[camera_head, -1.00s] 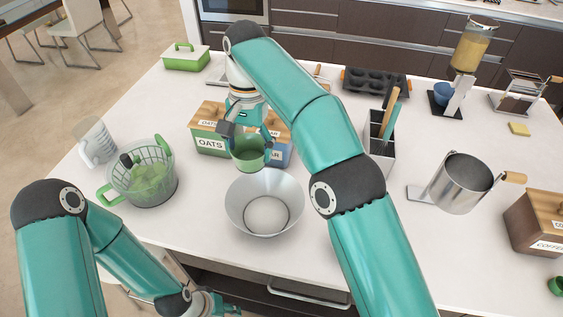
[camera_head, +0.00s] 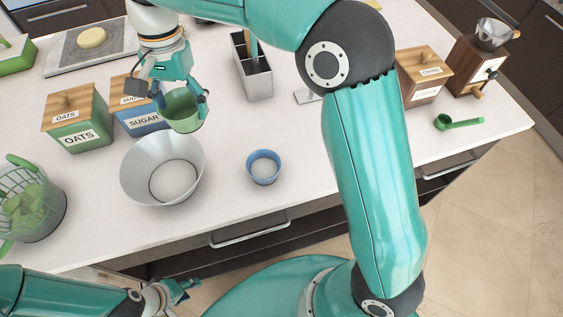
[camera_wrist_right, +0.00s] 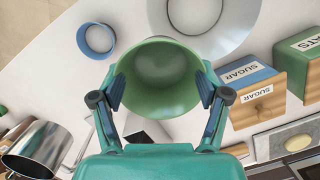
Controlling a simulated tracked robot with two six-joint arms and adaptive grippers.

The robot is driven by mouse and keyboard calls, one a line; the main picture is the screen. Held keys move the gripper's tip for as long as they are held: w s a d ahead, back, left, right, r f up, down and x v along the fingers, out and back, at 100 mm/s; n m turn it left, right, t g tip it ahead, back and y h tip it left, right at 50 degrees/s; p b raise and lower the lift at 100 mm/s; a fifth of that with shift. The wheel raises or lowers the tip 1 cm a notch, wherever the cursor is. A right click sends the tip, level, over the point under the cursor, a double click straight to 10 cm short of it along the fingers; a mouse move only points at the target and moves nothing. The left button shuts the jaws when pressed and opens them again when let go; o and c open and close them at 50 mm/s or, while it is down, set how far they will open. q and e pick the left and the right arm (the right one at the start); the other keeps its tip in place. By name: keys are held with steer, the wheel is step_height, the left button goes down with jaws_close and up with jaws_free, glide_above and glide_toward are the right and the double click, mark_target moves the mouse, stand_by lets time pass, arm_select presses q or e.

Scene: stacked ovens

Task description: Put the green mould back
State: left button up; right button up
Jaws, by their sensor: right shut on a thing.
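The green mould (camera_head: 183,112), a small cup shape, is in my right gripper (camera_head: 181,103). The fingers press it from both sides in the right wrist view, where the mould (camera_wrist_right: 162,62) shows an empty-looking inside. It is held upright just behind the wide silver bowl (camera_head: 135,178), in front of the blue sugar box (camera_head: 134,120). Whether it touches the table is hard to tell. My left gripper (camera_head: 180,290) is low at the front, below the table edge, small and partly seen; its opening is unclear.
A green oats box (camera_head: 90,128) stands left of the sugar box. A small blue cup (camera_head: 263,170) stands right of the bowl. A utensil holder (camera_head: 256,84) is behind. A green basket (camera_head: 45,215) is at left, a green scoop (camera_head: 460,123) at right.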

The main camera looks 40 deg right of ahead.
steer(key=s+d+m+b, duration=0.35)
steer(key=s+d, duration=0.45)
steer(key=d, duration=0.4)
steer(key=s+d+m+b, duration=0.3)
steer(key=s+d+b, duration=0.3)
steer(key=d, duration=0.6)
steer(key=shift+t, duration=0.4)
steer(key=f, duration=0.4)
steer(key=s+f, duration=0.1)
steer(key=f, duration=0.4)
steer(key=f+b, duration=0.1)
steer(key=f, duration=0.4)
steer(key=shift+s+f, duration=0.25)
steer(key=shift+s, duration=0.05)
steer(key=shift+f, duration=2.5)
steer(key=shift+f+b, duration=0.15)
steer(key=shift+b, duration=0.15)
steer(key=o, duration=1.2)
